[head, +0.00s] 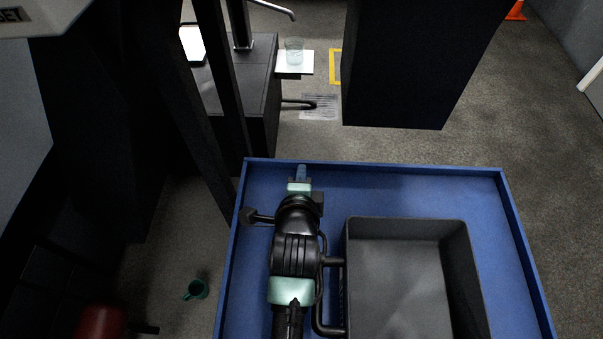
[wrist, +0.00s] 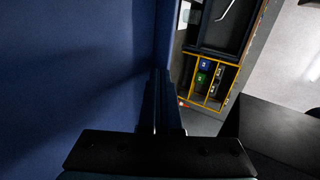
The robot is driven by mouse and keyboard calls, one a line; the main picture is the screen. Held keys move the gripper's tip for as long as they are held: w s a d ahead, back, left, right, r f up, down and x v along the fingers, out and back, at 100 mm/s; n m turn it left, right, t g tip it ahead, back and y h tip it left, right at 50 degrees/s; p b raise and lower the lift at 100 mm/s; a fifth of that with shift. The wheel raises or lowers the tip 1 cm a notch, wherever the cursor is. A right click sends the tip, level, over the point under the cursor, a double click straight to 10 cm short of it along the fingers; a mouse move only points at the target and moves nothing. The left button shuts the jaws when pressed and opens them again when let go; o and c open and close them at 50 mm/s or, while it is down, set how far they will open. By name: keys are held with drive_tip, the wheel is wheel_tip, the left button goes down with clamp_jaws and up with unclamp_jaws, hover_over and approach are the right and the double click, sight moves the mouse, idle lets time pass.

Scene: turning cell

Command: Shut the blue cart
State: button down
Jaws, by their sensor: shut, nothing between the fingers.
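The blue cart (head: 340,182) fills the lower middle of the head view, seen from above as a flat blue top with a raised rim. Its front faces and any drawers or doors are hidden. My gripper (head: 302,172) is over the cart's far edge, toward its left corner. Its fingers are together and hold nothing. In the wrist view the shut fingers (wrist: 162,100) point along a blue wall (wrist: 80,70) of the cart, close to its edge. I cannot tell whether they touch it.
A dark grey bin (head: 405,225) sits on the cart top, right of my arm. A black block (head: 420,70) stands beyond the cart. A glass (head: 294,50) stands on a white pad at the back. A green mug (head: 196,290) is left of the cart. Floor at right is clear.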

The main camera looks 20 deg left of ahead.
drive_tip(key=shift+w+a, duration=0.1)
drive_tip(key=shift+w, duration=0.2)
drive_tip(key=shift+w, duration=0.1)
